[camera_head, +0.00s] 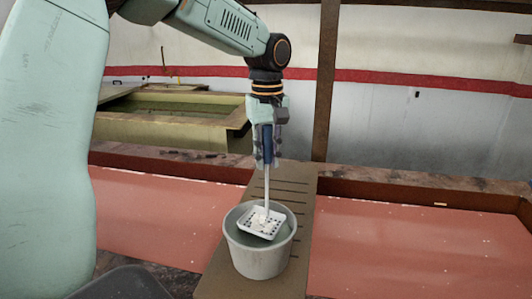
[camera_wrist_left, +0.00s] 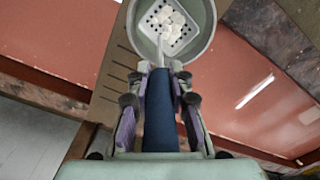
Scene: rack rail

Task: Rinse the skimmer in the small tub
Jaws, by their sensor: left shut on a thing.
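My left gripper (camera_head: 267,160) is shut on the dark blue handle of the skimmer (camera_head: 261,221), with the arm reaching down from above. The skimmer has a pale shaft and a white square perforated head with white lumps on it. The head is tilted and sits within the mouth of the small grey tub (camera_head: 243,258). In the left wrist view, the skimmer head (camera_wrist_left: 168,28) shows inside the round rim of the tub (camera_wrist_left: 212,20), and the gripper (camera_wrist_left: 160,85) closes around the blue handle. I cannot tell how deep the head is in the water. My right gripper is not in view.
The tub stands on a brown slotted board (camera_head: 215,275) laid across a reddish surface (camera_head: 420,245) with raised brown edges. A yellowish open tank (camera_head: 165,130) is behind at the left. A brown post (camera_head: 326,90) rises behind the board.

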